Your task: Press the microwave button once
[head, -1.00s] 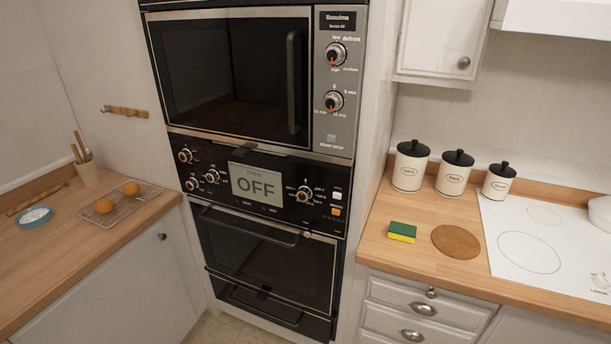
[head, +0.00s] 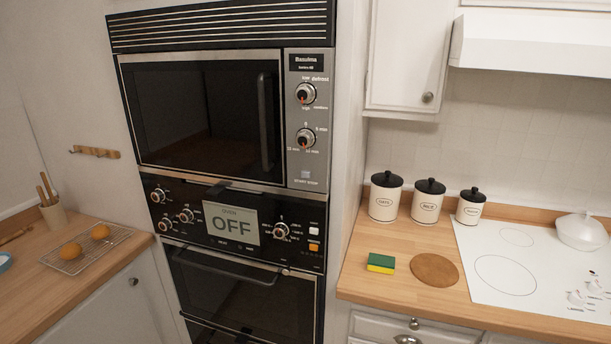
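The microwave (head: 200,115) is built into a tall cabinet above a wall oven. Its door is shut, with a dark window and a black upright handle (head: 268,122) on the right. Its silver control panel (head: 318,140) carries two round knobs, the upper (head: 306,94) and the lower (head: 305,138). Below them is a small square grey button (head: 306,174) with the label START STOP under it. Nothing covers the button. My gripper is not in view.
The oven (head: 228,228) below has knobs, a display reading OFF and a bar handle. The right counter (head: 385,281) holds several canisters, a sponge (head: 381,263), a round board (head: 434,270) and a white hob (head: 530,250). The left counter holds a wire rack (head: 115,246) with two orange-brown round items.

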